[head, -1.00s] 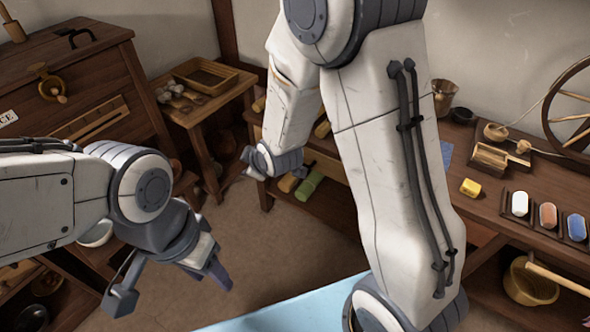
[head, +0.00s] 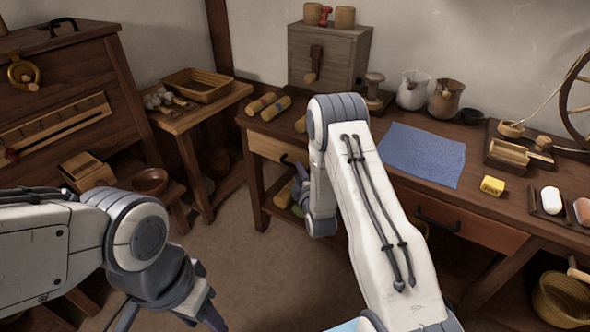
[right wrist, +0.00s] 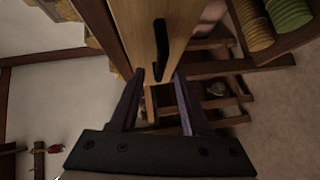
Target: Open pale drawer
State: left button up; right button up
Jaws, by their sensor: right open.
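The pale drawer (head: 266,147) is in the left front of the long workbench and looks shut. Its dark handle is partly hidden by my right arm in the head view. In the right wrist view, the pale drawer front (right wrist: 182,22) fills the top middle, with its black bar handle (right wrist: 160,45). My right gripper (head: 298,182) is at the drawer, mostly hidden behind its forearm. Its open fingers (right wrist: 159,76) show the handle's near end between their tips; contact cannot be told. My left gripper (head: 168,312) is open and empty at the lower left, partly cut off.
The workbench (head: 395,195) carries a blue cloth (head: 422,154), a yellow block (head: 492,186), jugs and a grey cabinet (head: 328,58). A second, darker drawer (head: 470,225) is right of my forearm. A small side table (head: 205,108) stands left. The floor between is clear.

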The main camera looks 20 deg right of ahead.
aim_at(295, 167)
jog(key=w, duration=0.4)
jog(key=shift+w+d+f+b, duration=0.2)
jog(key=shift+w+f+b, duration=0.2)
grip_shut()
dwell(1.1)
